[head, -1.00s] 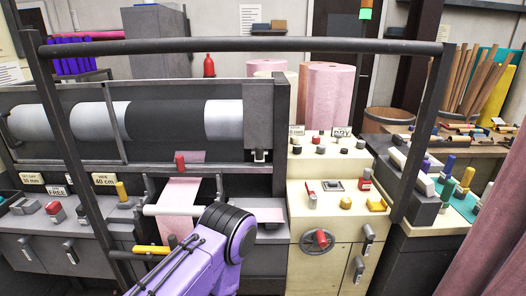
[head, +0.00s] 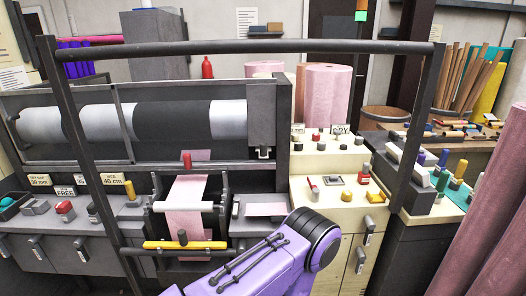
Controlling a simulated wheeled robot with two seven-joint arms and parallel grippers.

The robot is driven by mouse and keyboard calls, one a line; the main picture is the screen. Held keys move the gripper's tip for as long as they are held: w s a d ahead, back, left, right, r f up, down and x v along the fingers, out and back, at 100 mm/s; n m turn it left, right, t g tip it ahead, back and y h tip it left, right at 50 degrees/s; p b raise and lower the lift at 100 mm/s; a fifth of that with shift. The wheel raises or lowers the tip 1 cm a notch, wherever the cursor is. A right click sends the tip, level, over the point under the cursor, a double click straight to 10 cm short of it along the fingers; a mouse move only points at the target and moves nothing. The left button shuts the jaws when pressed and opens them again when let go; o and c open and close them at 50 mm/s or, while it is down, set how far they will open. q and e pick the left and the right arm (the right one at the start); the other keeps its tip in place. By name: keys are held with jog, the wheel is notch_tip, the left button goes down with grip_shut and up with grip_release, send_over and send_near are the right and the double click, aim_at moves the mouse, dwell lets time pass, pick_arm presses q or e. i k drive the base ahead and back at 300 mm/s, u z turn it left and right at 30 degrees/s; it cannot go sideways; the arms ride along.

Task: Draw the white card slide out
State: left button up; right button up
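I cannot single out a white card slide for certain in the head view. A small white U-shaped bracket (head: 263,153) sits at the lower end of the dark grey housing, right of the rollers. Neither of my grippers is in view. A purple arm link of mine (head: 250,268) crosses the bottom centre, and its dark joint covers part of the cream cabinet front.
A dark bar frame (head: 240,47) stands across the machine. A pink felt strip (head: 187,190) runs under a white roller (head: 183,207), above a yellow bar (head: 185,245). Pink rolls (head: 326,95) stand behind the cream counter (head: 305,195). A mauve curtain-like surface (head: 490,235) hangs at right.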

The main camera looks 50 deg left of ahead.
aim_at(263, 150)
jog(key=z, duration=0.05)
jog(key=k, duration=0.35)
jog(key=u, duration=0.75)
